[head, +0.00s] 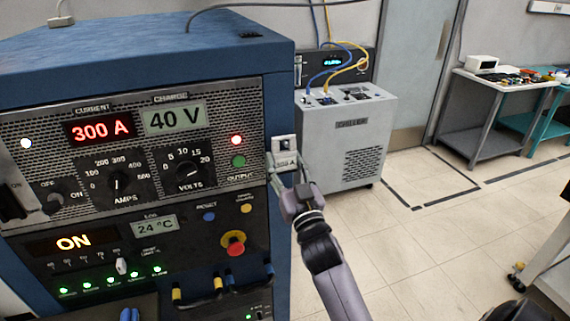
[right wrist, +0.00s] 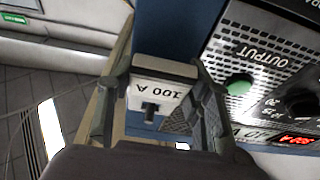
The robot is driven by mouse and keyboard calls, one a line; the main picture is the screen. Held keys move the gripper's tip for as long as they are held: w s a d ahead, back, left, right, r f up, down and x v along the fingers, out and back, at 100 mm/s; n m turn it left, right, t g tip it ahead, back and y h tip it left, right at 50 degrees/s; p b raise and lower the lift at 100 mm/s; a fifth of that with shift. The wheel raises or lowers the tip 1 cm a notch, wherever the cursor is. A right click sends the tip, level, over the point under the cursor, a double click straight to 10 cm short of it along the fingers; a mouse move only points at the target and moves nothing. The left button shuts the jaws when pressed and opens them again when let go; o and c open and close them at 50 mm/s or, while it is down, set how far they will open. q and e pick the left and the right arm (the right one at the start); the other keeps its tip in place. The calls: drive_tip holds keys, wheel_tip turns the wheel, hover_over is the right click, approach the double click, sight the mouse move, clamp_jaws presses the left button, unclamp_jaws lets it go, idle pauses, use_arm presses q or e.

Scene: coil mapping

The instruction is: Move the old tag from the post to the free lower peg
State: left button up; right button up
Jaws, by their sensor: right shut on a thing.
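A white tag (head: 285,162) with black print is at the right edge of the blue power cabinet. In the right wrist view the tag (right wrist: 160,88) appears upside down and reads 100 A. A dark stub (right wrist: 150,107), seemingly the post, stands out from the tag beside the print. My right gripper (head: 284,172) is shut on the tag, one finger on each side; its fingers also show in the right wrist view (right wrist: 160,90). I cannot make out a free lower peg; the gripper covers the area below the tag.
The cabinet front (head: 130,145) carries knobs, displays and a red stop button (head: 233,243) left of my right arm. A grey chiller (head: 345,140) stands behind, with cables on top. A grey table (head: 490,90) stands far right.

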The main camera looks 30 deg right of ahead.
drive_tip(key=shift+c, duration=0.4)
drive_tip(key=shift+r, duration=0.2)
drive_tip(key=shift+c, duration=0.2)
drive_tip(key=shift+r+p, duration=0.35)
drive_tip(key=shift+p, duration=0.2)
drive_tip(key=shift+s, duration=0.1)
drive_tip(key=s+a+p, duration=0.1)
drive_tip(key=s, duration=0.6)
drive_tip(key=shift+a+r, duration=0.3)
drive_tip(key=shift+a, duration=0.1)
